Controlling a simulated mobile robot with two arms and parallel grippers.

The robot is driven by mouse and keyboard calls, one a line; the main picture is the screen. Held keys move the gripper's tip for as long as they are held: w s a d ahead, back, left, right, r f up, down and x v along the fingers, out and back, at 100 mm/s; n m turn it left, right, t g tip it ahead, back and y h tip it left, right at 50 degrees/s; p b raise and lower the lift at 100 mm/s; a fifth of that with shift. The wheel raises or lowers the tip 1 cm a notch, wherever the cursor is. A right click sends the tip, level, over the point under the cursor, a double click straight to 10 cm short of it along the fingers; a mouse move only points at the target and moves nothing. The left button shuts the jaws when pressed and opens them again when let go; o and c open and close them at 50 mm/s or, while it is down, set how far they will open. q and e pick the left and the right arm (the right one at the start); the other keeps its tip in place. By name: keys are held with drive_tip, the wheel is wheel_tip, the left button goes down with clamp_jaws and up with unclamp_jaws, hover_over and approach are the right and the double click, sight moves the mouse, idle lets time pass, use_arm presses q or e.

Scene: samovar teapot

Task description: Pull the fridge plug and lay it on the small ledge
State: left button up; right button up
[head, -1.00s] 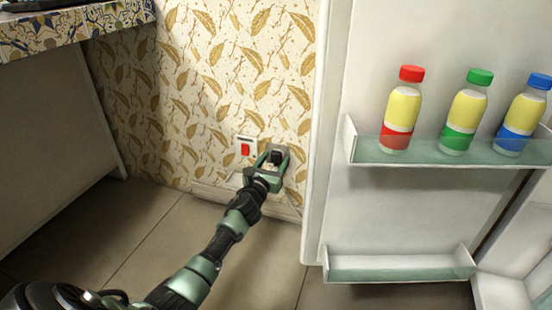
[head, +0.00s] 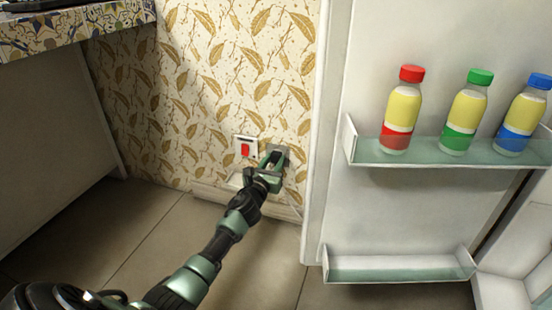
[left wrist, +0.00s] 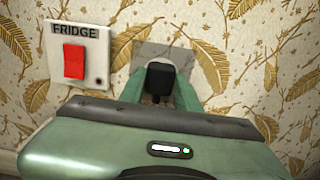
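The black fridge plug (left wrist: 160,79) shows in the left wrist view, in front of a grey socket plate (left wrist: 180,54) on the wall. My left gripper (head: 272,160) is at the socket, with its green fingers close on both sides of the plug and apparently shut on it. In the head view the gripper mostly hides the plug. I cannot tell whether the plug is still fully in the socket. A small pale ledge (head: 236,181) sticks out low on the wall, left of the gripper and partly hidden by it. My right gripper is not in view.
A white switch plate marked FRIDGE with a red rocker (left wrist: 74,62) is just left of the socket. The open fridge door (head: 338,215) stands close on the right, its shelf (head: 440,160) holding three bottles. A tiled counter (head: 75,28) is at the upper left.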

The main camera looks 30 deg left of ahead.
use_arm(q)
clamp_jaws()
drive_tip(key=shift+s, duration=0.15)
drive_tip(key=shift+p+v, duration=1)
drive_tip(key=shift+v, duration=1.85)
drive_tip(key=shift+s, duration=0.1)
drive_tip(key=shift+s+a+f+b, duration=0.15)
drive_tip(key=shift+s+a+f, duration=0.15)
drive_tip(key=shift+s, duration=0.3)
drive_tip(key=shift+s+a+f+b, duration=0.1)
drive_tip(key=shift+s+a+f, duration=0.1)
drive_tip(key=shift+s+a, duration=0.3)
drive_tip(key=shift+s+a+f+b, duration=0.15)
drive_tip(key=shift+s+a+f, duration=0.1)
drive_tip(key=shift+s, duration=0.45)
drive_tip(key=shift+a, duration=0.15)
drive_tip(key=s+a+f+b, duration=0.2)
drive_tip(key=a+f+b, duration=0.2)
drive_tip(key=a, duration=0.4)
drive_tip(key=shift+b, duration=0.6)
